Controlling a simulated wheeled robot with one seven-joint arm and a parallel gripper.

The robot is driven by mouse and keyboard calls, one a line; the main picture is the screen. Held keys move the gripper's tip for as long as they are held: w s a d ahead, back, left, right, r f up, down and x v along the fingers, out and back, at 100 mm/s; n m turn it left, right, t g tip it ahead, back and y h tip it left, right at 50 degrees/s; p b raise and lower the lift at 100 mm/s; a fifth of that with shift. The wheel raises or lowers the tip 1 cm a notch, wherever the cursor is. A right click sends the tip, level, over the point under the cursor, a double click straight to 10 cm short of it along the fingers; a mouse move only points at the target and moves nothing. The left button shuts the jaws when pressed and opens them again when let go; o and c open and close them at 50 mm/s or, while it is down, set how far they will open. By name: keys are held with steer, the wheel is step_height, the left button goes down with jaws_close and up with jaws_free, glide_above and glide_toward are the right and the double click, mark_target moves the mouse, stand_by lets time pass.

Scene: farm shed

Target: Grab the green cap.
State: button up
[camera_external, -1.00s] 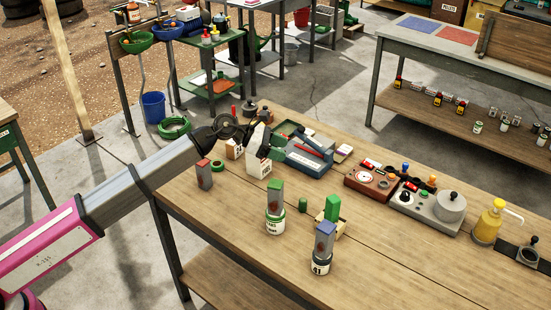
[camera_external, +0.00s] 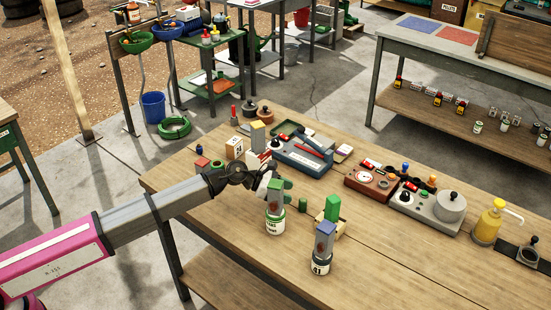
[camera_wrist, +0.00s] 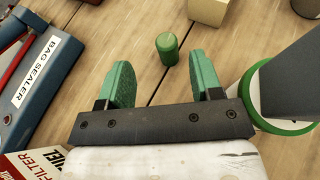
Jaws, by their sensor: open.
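The green cap looks to be the small green cylinder standing on the wooden table; it shows in the wrist view (camera_wrist: 167,48) and in the external view (camera_external: 303,205). My gripper (camera_wrist: 160,78) is open and empty, with green fingers spread apart. In the wrist view the cap stands beyond the fingertips, roughly in line with the gap between them. In the external view my gripper (camera_external: 282,184) is above the table, left of the cap and close to the top of a jar. I see no contact with the cap.
A white jar with a green band and grey block (camera_wrist: 254,95) is close on the right of my gripper; it also shows externally (camera_external: 275,225). The blue bag sealer (camera_wrist: 38,85) is left. A green block on a wooden stand (camera_external: 332,208) and a blue-topped jar (camera_external: 320,266) stand near the cap.

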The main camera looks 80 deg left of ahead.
mark_target(307, 210)
steer(key=x, duration=0.2)
steer(key=shift+w+f, duration=0.15)
steer(key=shift+w, duration=0.25)
steer(key=shift+s+d+f+x, duration=0.1)
steer(key=shift+x, duration=0.85)
steer(key=shift+s+d+f+x, duration=0.1)
steer(key=shift+d+x, duration=0.05)
steer(key=shift+x, duration=0.8)
steer(key=shift+d+f+x, duration=0.1)
steer(key=shift+x, duration=0.9)
steer(key=c, duration=1)
